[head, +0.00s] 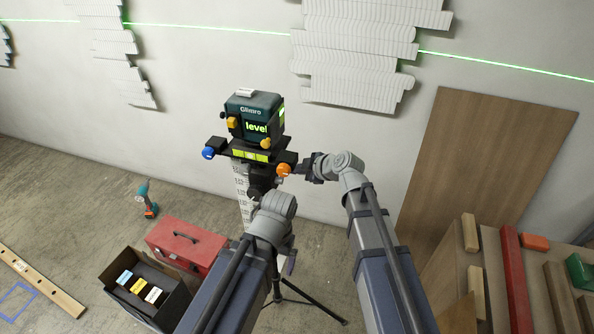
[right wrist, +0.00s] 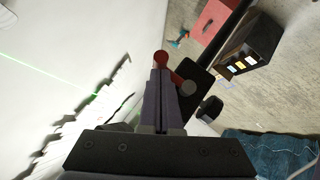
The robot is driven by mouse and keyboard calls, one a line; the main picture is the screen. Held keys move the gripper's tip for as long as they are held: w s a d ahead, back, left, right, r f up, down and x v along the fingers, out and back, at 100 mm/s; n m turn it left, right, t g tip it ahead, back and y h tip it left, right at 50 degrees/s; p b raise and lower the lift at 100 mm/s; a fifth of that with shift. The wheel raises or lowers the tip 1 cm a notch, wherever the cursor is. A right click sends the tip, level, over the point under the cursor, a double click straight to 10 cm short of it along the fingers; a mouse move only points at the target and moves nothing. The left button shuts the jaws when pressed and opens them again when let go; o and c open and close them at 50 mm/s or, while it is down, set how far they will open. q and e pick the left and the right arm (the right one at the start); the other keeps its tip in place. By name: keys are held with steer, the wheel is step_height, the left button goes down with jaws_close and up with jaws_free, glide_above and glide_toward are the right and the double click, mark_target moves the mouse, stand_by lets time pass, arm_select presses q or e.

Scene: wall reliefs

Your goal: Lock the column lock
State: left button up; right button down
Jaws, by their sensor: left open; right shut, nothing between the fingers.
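The teal laser level (head: 254,112), with "level" on its lit display, sits on a dark platform with a lit green strip (head: 250,155). A pale marked column (head: 242,185) stands below it. A blue knob (head: 208,153) is at the platform's left and an orange knob (head: 283,169) at its right. My left gripper (head: 259,182) is open just below the platform by the column, partly hidden by its wrist. My right gripper (head: 298,169) is shut and empty beside the orange knob. In the right wrist view a red round-ended lever (right wrist: 161,58) shows at its fingertips; I cannot tell whether they touch.
Tripod legs (head: 318,303) spread on the floor below. A red toolbox (head: 186,243) and an open black box (head: 122,262) stand at left. A wooden board (head: 488,160) leans on the wall at right, behind timber pieces. Green laser lines cross the wall.

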steer(key=shift+w+f+m+g, duration=0.2)
steer(key=shift+w+m+g, duration=0.1)
steer(key=shift+g, duration=0.2)
step_height(320, 180, down, 5)
steer(key=m+g+y+b, duration=0.1)
steer(key=m+g+b, duration=0.1)
steer(key=g, duration=0.1)
steer(key=m+g+y+b, duration=0.1)
steer(key=m+g+b, duration=0.1)
steer(key=g, duration=0.2)
steer(key=shift+w+d, duration=0.1)
steer(key=shift+d, duration=0.05)
stand_by(0.6)
steer(key=shift+r+p, duration=0.75)
steer(key=shift+p, duration=0.1)
